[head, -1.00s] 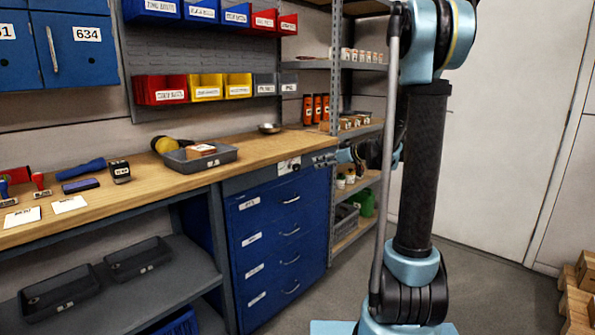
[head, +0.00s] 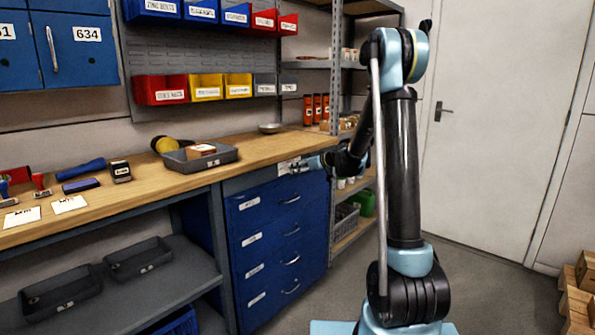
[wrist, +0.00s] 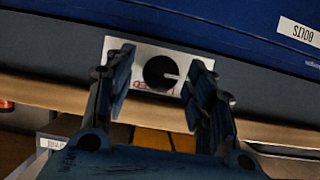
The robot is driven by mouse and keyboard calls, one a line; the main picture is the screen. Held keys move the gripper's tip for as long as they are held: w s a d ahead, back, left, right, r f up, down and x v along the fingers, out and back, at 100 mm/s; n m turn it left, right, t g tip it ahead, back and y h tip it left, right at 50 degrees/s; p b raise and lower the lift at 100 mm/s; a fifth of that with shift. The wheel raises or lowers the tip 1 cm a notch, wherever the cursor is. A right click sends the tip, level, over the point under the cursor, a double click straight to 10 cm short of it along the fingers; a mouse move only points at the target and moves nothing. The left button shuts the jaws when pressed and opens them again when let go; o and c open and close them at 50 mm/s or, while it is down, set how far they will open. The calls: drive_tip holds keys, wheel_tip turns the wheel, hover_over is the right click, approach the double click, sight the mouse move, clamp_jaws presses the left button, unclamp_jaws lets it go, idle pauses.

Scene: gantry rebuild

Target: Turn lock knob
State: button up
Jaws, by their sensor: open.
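The lock knob (wrist: 161,72) is a round black knob with a white pointer line. It sits on a white plate (wrist: 143,50) on the dark rail above the blue drawers, and red lettering on the plate is partly hidden. In the wrist view, the knob lies between the two fingers of my gripper (wrist: 163,64), which is open with a finger on either side. I cannot tell whether the fingers touch it. In the head view, my gripper (head: 297,167) is in front of the plate (head: 284,167) and hides the knob.
The blue drawer cabinet (head: 270,245) stands under the wooden bench top (head: 140,192). A grey tray (head: 178,163) and stamps lie on the bench. A shelving rack (head: 334,75) stands close behind my arm. Floor at the right is clear up to the wooden boxes (head: 580,300).

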drive_tip(key=shift+x, duration=0.9)
